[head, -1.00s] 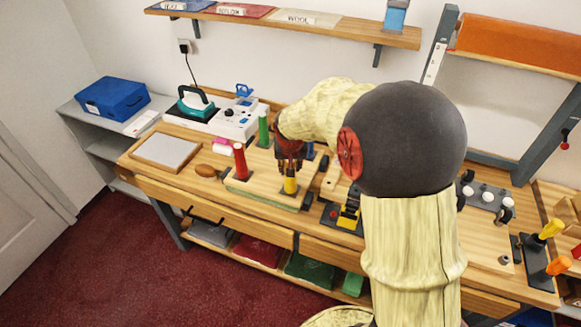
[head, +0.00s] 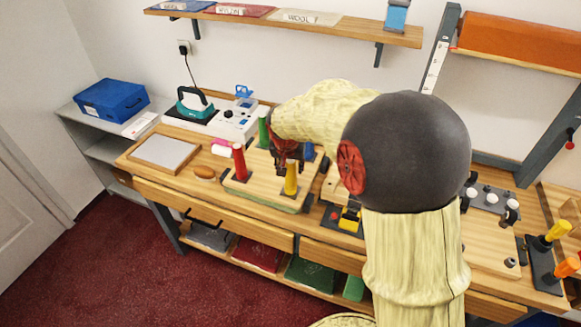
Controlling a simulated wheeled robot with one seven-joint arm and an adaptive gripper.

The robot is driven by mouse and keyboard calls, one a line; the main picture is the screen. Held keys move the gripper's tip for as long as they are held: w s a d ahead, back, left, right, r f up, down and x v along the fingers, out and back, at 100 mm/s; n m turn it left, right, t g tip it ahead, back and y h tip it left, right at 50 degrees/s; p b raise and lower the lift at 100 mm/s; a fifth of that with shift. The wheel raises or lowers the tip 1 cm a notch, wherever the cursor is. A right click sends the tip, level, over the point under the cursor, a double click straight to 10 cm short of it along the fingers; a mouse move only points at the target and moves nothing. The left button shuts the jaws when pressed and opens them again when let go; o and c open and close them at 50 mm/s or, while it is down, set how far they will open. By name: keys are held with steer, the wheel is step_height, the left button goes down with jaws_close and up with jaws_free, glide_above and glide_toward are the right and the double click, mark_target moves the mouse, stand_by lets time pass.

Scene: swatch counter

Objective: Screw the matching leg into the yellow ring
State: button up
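The yellow leg (head: 291,179) stands upright at the front right of the wooden board (head: 263,193). A dark patch shows at its foot; I cannot make out the yellow ring. A red leg (head: 239,162) stands at the board's left, a green leg (head: 263,130) at the back, and a blue leg (head: 309,151) at the right, partly hidden. My gripper (head: 288,160) points down at the top of the yellow leg, close to or touching it. Its fingers are dark and small, so whether they are closed on the leg is unclear.
A small yellow-and-black device (head: 349,219) stands right of the board, near my arm. A grey-white pad (head: 165,153) and a brown oval object (head: 205,171) lie to the left. A teal iron (head: 194,103) and a white control box (head: 236,120) stand behind.

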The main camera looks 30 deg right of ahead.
steer(key=shift+r+n+p, duration=0.25)
steer(key=shift+n+p, duration=0.35)
steer(key=shift+p, duration=0.4)
steer(key=shift+n+t+y+p, duration=0.3)
steer(key=shift+n+y+p, duration=0.3)
steer(key=shift+p, duration=0.55)
steer(key=shift+n+p, duration=0.7)
steer(key=shift+p, duration=0.1)
steer(key=shift+d+f+n+t+y, duration=0.1)
steer(key=shift+f+n+t+y, duration=0.25)
steer(key=shift+n, duration=0.45)
steer(key=n+b, duration=0.2)
steer(key=b, duration=0.1)
steer(key=shift+f+y, duration=0.2)
steer(key=shift+y, duration=0.15)
steer(key=n+y+b, duration=0.1)
steer(key=n+b, duration=0.2)
steer(key=b, duration=0.2)
steer(key=n+y+b, duration=0.1)
steer(key=n+b, duration=0.1)
steer(key=n, duration=0.1)
steer(key=shift+r, duration=0.1)
steer(key=shift+r+n+g+y, duration=0.25)
steer(key=shift+n+g+y, duration=0.25)
steer(key=shift+n, duration=0.3)
